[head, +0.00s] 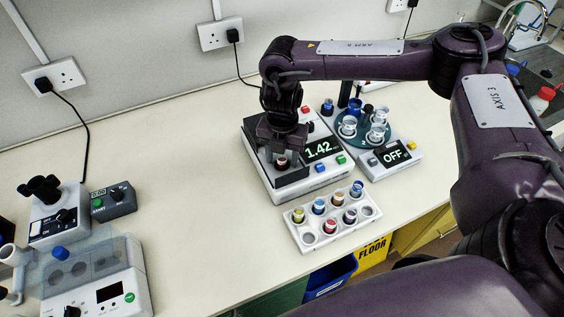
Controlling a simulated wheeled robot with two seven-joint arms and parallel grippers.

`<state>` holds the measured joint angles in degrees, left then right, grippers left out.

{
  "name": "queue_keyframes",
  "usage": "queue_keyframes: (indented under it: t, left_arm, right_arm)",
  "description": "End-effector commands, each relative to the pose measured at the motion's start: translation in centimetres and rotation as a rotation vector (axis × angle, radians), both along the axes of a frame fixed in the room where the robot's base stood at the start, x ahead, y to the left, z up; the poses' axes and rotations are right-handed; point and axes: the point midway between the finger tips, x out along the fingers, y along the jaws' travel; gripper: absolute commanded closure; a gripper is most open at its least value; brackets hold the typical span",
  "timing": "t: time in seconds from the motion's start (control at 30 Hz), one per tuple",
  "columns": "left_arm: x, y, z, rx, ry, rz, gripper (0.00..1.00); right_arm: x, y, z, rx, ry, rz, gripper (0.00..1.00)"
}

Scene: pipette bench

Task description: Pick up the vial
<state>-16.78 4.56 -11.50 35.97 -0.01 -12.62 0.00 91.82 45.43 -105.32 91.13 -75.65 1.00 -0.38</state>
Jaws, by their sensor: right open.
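A small vial (282,164) with dark red contents stands on the pan of the balance (310,183), whose display reads 1.42. My right gripper (281,155) points down over the pan with its fingers around the vial's upper part. It is open; whether a finger touches the vial is too small to tell. The gripper hides part of the vial and the pan. More vials with coloured contents stand in a white rack (305,243) in front of the balance. My left gripper is not in view.
A device with a round teal holder of glass vessels (377,133) and an OFF display stands right of the balance. The bench between is clear.

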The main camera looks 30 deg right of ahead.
Motion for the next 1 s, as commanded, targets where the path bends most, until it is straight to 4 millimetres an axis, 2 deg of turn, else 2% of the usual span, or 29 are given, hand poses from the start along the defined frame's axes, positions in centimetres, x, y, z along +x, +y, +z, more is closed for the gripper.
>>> queue_keyframes:
  t: [0.07,0.43,0.77,0.87,1.0]
  left_arm:
    - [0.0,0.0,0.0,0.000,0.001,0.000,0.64]
    - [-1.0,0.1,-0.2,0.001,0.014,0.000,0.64]
    - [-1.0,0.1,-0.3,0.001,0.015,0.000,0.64]
    - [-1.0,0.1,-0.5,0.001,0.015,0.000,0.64]
    - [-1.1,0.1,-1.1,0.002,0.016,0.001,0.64]
  right_arm:
    - [0.0,0.0,0.0,0.000,0.000,0.000,0.52]
    - [0.0,0.0,0.0,0.001,-0.001,0.000,0.99]
    - [0.1,0.0,0.3,0.001,-0.002,0.000,1.00]
    - [0.1,0.0,1.0,0.001,-0.003,-0.001,1.00]
    - [0.1,0.0,2.9,0.003,-0.006,-0.001,1.00]
